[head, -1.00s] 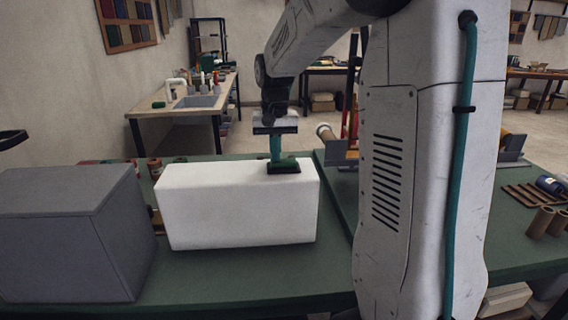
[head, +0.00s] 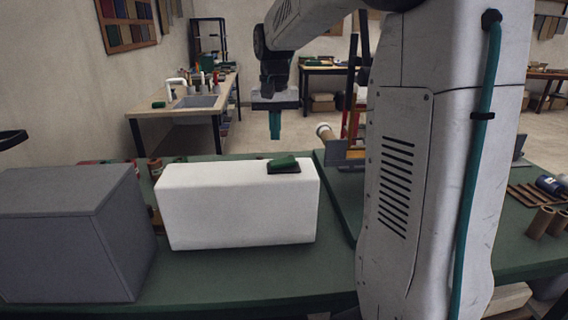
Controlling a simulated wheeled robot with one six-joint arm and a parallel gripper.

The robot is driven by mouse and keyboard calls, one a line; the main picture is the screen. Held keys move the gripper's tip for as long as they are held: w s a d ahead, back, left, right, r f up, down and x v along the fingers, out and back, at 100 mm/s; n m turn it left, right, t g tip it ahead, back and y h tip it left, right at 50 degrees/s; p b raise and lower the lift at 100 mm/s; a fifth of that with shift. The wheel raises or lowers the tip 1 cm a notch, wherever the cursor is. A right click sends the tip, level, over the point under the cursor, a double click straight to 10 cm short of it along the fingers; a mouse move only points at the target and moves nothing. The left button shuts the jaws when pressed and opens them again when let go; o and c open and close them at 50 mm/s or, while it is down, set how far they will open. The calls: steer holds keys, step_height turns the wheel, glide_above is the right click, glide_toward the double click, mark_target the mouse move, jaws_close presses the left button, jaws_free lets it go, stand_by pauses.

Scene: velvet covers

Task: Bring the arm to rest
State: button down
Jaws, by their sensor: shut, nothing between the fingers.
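My gripper (head: 275,136) hangs pointing down in the head view, above and behind the white block. It is shut and empty, with teal fingers, and clear air shows between its tips and what lies below. A small dark green piece with a black base (head: 284,165) lies on top of the white block (head: 236,207), near its back right corner. My arm reaches in from the upper right, and my pale column hides part of the table on the right.
A grey box (head: 62,238) stands at the left on the green table (head: 255,275). Brown tubes (head: 543,222) and a dark rack stand at the right. Small reddish items sit behind the box.

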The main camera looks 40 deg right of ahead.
steer(key=shift+r, duration=0.35)
stand_by(0.3)
steer(key=shift+s+f, duration=0.1)
steer(key=shift+f, duration=0.05)
steer(key=shift+n+g, duration=0.3)
steer(key=shift+n, duration=0.2)
steer(key=s, duration=0.1)
steer(key=s+a+f, duration=0.2)
steer(key=shift+s+f, duration=0.1)
steer(key=shift+s, duration=0.2)
steer(key=s+a+n, duration=0.2)
steer(key=s+a, duration=0.3)
steer(key=s, duration=0.2)
steer(key=s+a+f+n+t, duration=0.1)
steer(key=s+a+n, duration=0.1)
steer(key=s+a, duration=0.3)
steer(key=s+a+f+n+t, duration=0.1)
steer(key=s+a, duration=0.4)
steer(key=s, duration=0.6)
steer(key=shift+s+f+n, duration=0.25)
steer(key=shift+n, duration=0.15)
steer(key=shift+d, duration=0.1)
